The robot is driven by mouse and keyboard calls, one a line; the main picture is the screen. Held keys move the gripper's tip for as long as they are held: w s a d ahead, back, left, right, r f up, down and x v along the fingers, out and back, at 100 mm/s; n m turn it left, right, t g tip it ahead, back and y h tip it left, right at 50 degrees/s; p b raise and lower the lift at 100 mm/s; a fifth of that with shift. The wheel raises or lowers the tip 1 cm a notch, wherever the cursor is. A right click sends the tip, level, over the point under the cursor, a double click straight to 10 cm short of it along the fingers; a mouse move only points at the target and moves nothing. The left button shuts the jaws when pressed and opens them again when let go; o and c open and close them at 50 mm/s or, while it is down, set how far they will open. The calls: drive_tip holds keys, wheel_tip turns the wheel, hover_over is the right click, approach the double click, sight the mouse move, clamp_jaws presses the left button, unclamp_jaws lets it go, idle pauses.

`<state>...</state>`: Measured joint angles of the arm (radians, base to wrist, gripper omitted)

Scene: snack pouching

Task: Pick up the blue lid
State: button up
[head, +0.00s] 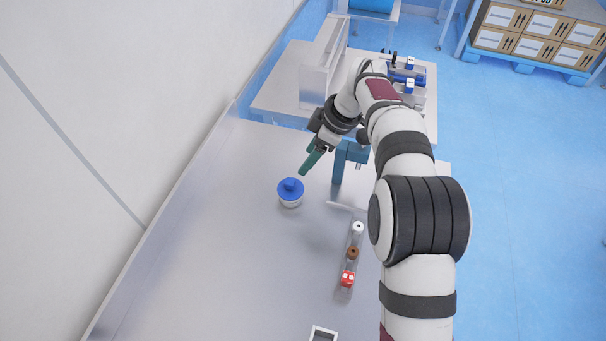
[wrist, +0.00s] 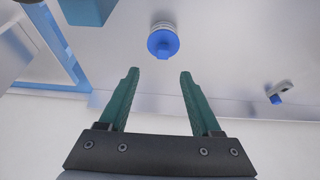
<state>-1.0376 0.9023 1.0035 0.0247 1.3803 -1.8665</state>
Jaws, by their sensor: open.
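The blue lid (head: 290,187) sits on top of a white round container (head: 291,202) on the grey table, with a knob on its top. In the wrist view the blue lid (wrist: 163,44) shows ahead of the fingers, roughly between their lines. My gripper (head: 308,165) has green fingers and is above and to the upper right of the lid in the head view, apart from it. In the wrist view my gripper (wrist: 159,72) is open, with nothing between the fingertips.
A clear tray (head: 343,292) holds a white item (head: 358,228), a brown item (head: 352,252) and a red item (head: 347,279). A blue stand (head: 340,165) is right of my gripper. A white square-rimmed box (head: 323,334) is at the bottom. The table left of the lid is clear.

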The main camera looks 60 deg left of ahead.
sight(290, 181)
drive_tip(key=x, duration=1)
drive_tip(key=shift+s+d, duration=0.15)
drive_tip(key=shift+s, duration=0.15)
clamp_jaws()
